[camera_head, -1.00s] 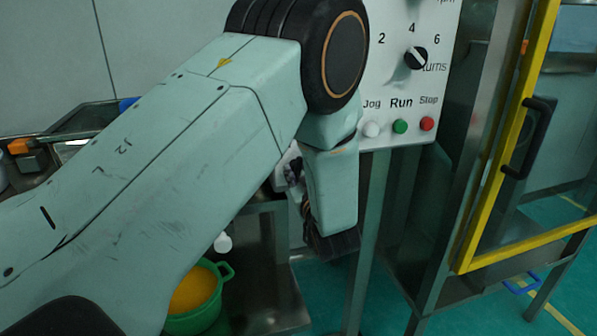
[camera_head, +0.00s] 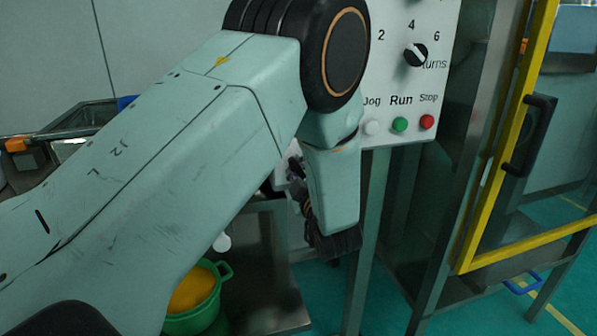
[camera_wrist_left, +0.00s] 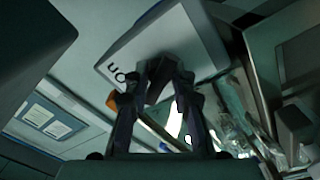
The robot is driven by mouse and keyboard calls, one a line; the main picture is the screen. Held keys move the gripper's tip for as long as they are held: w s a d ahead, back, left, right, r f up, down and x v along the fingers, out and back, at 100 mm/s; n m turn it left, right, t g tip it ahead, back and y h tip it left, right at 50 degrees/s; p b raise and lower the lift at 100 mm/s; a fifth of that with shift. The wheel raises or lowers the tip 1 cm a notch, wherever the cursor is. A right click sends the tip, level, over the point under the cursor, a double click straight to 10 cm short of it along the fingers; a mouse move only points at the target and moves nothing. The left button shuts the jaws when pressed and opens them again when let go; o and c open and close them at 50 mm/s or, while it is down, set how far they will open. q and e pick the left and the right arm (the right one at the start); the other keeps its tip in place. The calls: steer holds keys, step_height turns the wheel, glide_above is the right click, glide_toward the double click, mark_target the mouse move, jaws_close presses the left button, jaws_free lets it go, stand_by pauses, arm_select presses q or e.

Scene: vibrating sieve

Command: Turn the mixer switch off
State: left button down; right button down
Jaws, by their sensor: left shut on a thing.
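In the left wrist view, the two dark fingers of my left gripper (camera_wrist_left: 165,85) come together on a dark switch knob (camera_wrist_left: 157,88) in front of a white panel (camera_wrist_left: 150,45). The panel carries black lettering, part of which looks like "on". The fingers cover most of the knob, so its exact angle cannot be told. In the head view, my left gripper (camera_head: 299,185) is mostly hidden behind my own arm and wrist; the switch cannot be made out there. My right gripper is in neither view.
A white control panel (camera_head: 392,85) with a turns dial (camera_head: 415,55) and Jog, Run and Stop buttons stands right of my arm. A yellow-framed door (camera_head: 500,150) is further right. A green pot (camera_head: 197,318) with orange contents sits below my arm.

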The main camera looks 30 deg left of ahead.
arm_select(q)
steer(key=shift+n, duration=0.3)
steer(key=c, duration=1.1)
jaws_free()
